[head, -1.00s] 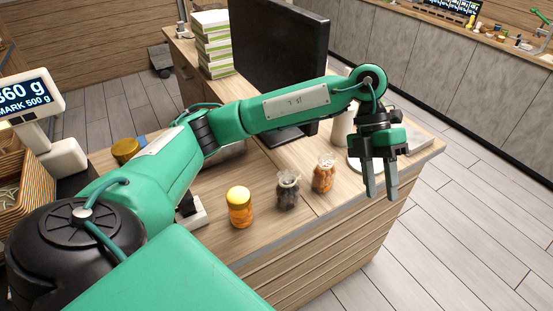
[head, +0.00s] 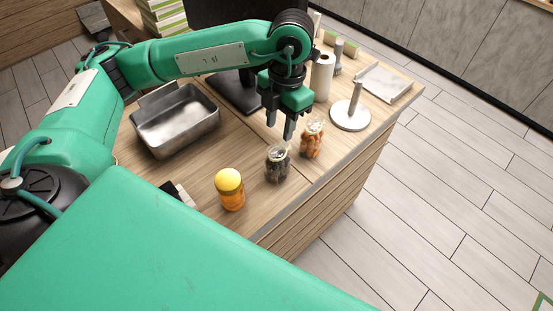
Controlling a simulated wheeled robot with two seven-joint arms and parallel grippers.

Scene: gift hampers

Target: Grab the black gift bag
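A small clear pack with dark, blackish contents and a gathered top (head: 277,166) stands upright on the wooden counter; it is the only black bag-like thing that I can make out. My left gripper (head: 280,129) hangs above and just behind it, fingers pointing down, apart and empty. The fingertips do not appear to touch it. A similar pack with orange contents (head: 312,140) stands to its right, close to the fingers. My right gripper is out of view.
An orange jar with a yellow lid (head: 229,190) stands to the left. A metal tray (head: 175,120) lies behind it. A paper roll (head: 322,77), a round-based stand (head: 350,115) and a white slab (head: 384,82) are at the right. The counter's front edge (head: 330,170) is close.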

